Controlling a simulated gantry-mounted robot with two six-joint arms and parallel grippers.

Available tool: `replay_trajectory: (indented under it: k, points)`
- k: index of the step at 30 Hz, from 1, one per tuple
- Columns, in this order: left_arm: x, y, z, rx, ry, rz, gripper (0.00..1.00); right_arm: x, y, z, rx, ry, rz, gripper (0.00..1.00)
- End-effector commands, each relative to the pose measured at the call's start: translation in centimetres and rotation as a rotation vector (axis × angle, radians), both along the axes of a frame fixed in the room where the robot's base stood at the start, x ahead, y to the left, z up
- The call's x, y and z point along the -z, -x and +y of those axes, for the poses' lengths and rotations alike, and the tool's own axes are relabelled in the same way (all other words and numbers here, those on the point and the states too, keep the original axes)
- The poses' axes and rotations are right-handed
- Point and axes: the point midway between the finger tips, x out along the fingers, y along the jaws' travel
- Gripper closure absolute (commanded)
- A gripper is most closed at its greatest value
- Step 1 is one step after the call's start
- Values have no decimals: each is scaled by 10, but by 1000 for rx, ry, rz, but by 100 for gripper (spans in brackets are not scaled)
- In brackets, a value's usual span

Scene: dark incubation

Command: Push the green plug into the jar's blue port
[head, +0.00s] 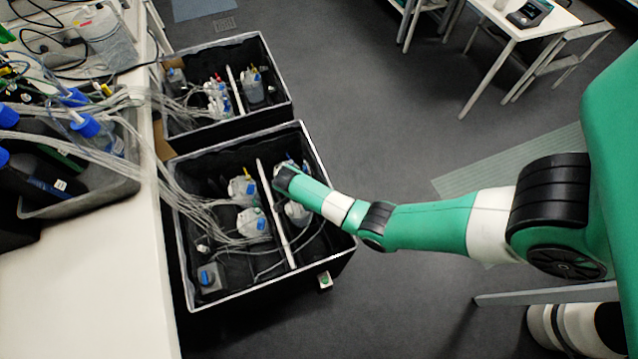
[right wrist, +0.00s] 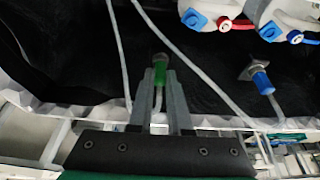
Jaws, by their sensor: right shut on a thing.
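In the right wrist view my right gripper (right wrist: 160,84) is shut on the green plug (right wrist: 160,68). Two white jars are cut off at the top right. Each has a blue port, one at the left (right wrist: 195,19) and one at the right (right wrist: 269,31). A red connector (right wrist: 224,25) and a blue connector (right wrist: 294,37) sit beside these ports. The green plug is apart from both jars. In the head view my right arm reaches into the near black crate (head: 321,262), with its fingers hidden. My left gripper is not in view.
A loose blue plug (right wrist: 261,80) on a tube lies right of my gripper. A white divider (head: 278,225) splits the near crate. Several jars and tubes fill its left side. A second crate (head: 285,85) stands behind, and a white bench (head: 90,290) lies left.

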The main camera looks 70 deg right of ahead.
Motion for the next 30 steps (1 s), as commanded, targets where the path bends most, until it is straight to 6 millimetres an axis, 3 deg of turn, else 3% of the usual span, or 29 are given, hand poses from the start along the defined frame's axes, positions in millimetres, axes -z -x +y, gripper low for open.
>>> replay_trajectory:
  k: [21, 30]
  points:
    - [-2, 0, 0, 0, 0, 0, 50, -2, 0, 0, 0, 1, -1, 100]
    - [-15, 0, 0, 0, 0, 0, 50, -15, 0, 0, 0, 0, 0, 100]
